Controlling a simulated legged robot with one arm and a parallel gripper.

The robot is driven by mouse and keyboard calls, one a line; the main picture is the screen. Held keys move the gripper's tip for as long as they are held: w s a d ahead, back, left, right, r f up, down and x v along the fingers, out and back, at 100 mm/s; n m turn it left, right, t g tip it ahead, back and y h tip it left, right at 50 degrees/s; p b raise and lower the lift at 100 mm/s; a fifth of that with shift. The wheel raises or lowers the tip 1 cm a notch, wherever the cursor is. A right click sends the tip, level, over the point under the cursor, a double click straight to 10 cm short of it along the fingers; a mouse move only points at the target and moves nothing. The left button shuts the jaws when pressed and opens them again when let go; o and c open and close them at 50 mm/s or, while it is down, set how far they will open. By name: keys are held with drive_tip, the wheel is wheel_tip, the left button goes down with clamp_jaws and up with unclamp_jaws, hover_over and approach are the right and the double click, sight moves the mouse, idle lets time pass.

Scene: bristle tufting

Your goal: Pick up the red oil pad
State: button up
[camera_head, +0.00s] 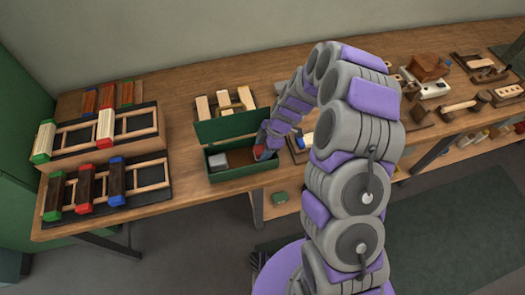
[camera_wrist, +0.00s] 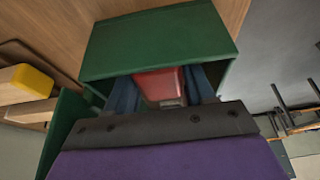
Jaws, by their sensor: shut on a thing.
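The red oil pad (camera_wrist: 160,84) shows in the wrist view between the two blue fingers of my gripper (camera_wrist: 163,88), which is shut on it. In the head view a bit of the red pad (camera_head: 258,151) shows at the end of my arm, at the right end of the open green box (camera_head: 245,173). My arm hides much of the pad and the fingers there. Whether the pad touches the box floor cannot be told.
The green lid (camera_head: 226,126) stands up behind the box. A grey block (camera_head: 216,161) lies in the box's left part. Brush racks (camera_head: 108,180) stand left on the wooden bench (camera_head: 180,150). Wooden blocks and tools (camera_head: 455,107) lie right. Bare bench lies between the racks and box.

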sight(263, 148)
drive_tip(key=shift+c, duration=0.6)
wheel_tip(263, 148, up, 18)
drive_tip(key=p, duration=0.3)
drive_tip(key=o, duration=0.6)
drive_tip(key=shift+c, duration=0.2)
drive_tip(key=c, duration=0.4)
